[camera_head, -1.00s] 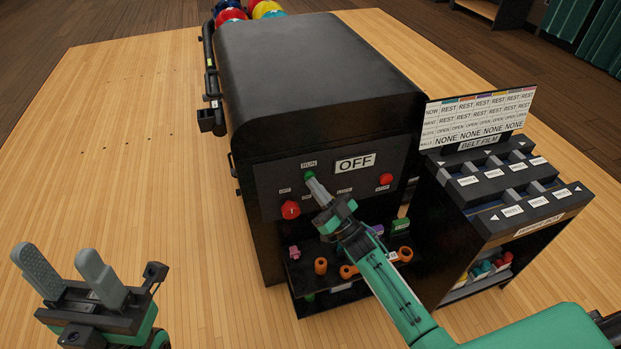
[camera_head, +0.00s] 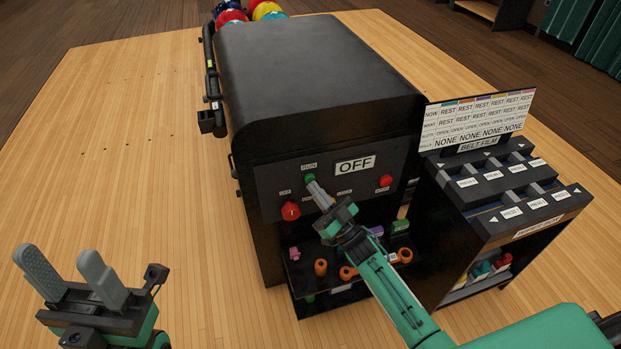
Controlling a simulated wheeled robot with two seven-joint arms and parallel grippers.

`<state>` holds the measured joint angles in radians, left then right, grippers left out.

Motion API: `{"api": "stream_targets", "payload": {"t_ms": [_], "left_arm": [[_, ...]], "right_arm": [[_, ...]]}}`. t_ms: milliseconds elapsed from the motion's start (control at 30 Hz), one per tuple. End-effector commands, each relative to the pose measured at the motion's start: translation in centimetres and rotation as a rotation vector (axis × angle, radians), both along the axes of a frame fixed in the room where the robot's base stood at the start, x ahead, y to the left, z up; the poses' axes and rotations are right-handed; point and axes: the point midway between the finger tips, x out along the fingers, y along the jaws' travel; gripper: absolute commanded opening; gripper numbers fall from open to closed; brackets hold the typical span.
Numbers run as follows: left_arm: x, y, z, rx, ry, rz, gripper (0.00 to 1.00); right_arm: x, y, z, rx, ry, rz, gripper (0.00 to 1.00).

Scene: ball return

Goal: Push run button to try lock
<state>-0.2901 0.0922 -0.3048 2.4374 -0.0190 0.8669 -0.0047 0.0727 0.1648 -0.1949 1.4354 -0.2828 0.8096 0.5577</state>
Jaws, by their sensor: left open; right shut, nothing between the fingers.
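The green run button (camera_head: 309,178) sits on the front panel of the black ball return machine (camera_head: 310,75), under a RUN label. My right gripper (camera_head: 312,184) is shut and empty, its fingertips at the lower edge of the button; I cannot tell whether they touch it. The display (camera_head: 355,165) reads OFF. A red knob (camera_head: 290,211) is at the panel's lower left and a red button (camera_head: 386,181) at its right. The lock label (camera_head: 344,191) is small and partly legible; no lock is clearly visible. My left gripper (camera_head: 70,275) is open and empty, low at the left.
A black cabinet (camera_head: 500,205) with labelled slots and a status board (camera_head: 478,120) stands at the right. Balls (camera_head: 268,10) lie behind the machine. The wooden floor at left is clear.

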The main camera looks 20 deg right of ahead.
Motion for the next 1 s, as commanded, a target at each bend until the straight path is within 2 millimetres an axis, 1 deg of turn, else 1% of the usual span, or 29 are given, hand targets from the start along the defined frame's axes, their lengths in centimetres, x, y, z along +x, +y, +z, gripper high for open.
{"api": "stream_targets", "payload": {"t_ms": [33, 133, 467, 567, 900, 1000], "left_arm": [[0.0, 0.0, 0.4, 0.0, 0.0, 0.0, 0.51], [0.0, 0.0, 0.5, 0.0, -0.002, 0.0, 0.51], [0.1, 0.0, 0.9, 0.001, -0.013, 0.0, 0.51], [0.0, 0.0, 1.4, 0.001, -0.012, 0.0, 0.51], [0.0, 0.0, 3.0, 0.0, -0.01, 0.0, 0.51], [0.0, 0.0, 3.2, 0.0, -0.01, 0.0, 0.51]], "right_arm": [[-0.3, 0.0, 0.2, 0.0, 0.0, 0.0, 0.0], [-0.7, 0.0, 0.1, 0.001, 0.0, 0.001, 0.0], [-0.9, 0.0, 0.1, 0.001, -0.001, 0.001, 0.0], [-1.6, -0.1, 0.2, 0.001, 0.001, 0.001, 0.0], [-5.0, -0.2, 0.2, 0.001, 0.001, 0.002, 0.0], [-5.5, -0.2, 0.1, 0.0, 0.0, 0.001, 0.0]]}}
